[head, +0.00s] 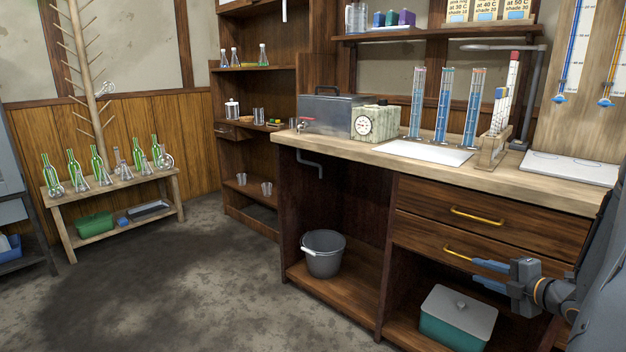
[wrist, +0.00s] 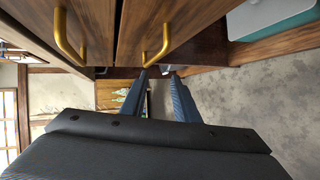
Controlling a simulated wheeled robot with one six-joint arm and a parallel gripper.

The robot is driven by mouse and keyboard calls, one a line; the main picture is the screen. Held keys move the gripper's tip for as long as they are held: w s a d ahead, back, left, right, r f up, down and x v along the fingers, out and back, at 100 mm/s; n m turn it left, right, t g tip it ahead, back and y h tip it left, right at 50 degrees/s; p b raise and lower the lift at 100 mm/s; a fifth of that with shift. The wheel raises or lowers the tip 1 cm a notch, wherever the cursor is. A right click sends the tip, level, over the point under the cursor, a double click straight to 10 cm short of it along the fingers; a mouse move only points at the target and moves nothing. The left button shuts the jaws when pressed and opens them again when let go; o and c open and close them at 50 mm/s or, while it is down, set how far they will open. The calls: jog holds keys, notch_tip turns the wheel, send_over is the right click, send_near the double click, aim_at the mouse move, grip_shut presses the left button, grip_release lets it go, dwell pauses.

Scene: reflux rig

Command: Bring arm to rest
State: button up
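My gripper (head: 474,273) is in front of the bench at the lower right of the head view, level with the lower drawer (head: 480,256). Its two blue fingers point left and stand apart. In the wrist view the fingers (wrist: 158,74) show a gap with nothing between them. The brass handle of the lower drawer (head: 459,250) is close to the fingertips; I cannot tell whether they touch. Both drawers look shut.
The upper drawer handle (head: 477,216) also sticks out. A teal box with a grey lid (head: 457,315) sits on the low shelf below my gripper. A grey bucket (head: 323,254) stands further left. Glass cylinders (head: 445,105) stand on the bench. The floor (head: 200,290) left is clear.

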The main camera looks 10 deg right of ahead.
jog(key=w+a+r+m+g+h, duration=0.3)
jog(key=w+a+r+m+g, duration=0.25)
jog(key=a, duration=0.55)
jog(key=s+a+r+m+h, duration=0.1)
jog(key=a+r+m, duration=0.1)
jog(key=a, duration=0.3)
jog(key=s+a+r+m, duration=0.2)
jog(key=a, duration=0.3)
jog(key=s+a+r+m+g+y, duration=0.1)
jog(key=s+a+r+m+g, duration=0.25)
jog(key=s+a, duration=0.95)
jog(key=s+a+r+m+g+y, duration=0.15)
jog(key=s+a+m+g, duration=0.3)
jog(key=s+a, duration=0.85)
jog(key=s+d+r+m+h+p, duration=0.1)
jog(key=s+d+r+m+p, duration=0.1)
jog(key=d+r+p, duration=0.8)
jog(key=d+m+p, duration=0.1)
jog(key=p, duration=0.8)
jog(key=shift+d+r, duration=0.2)
jog(key=shift+d, duration=0.1)
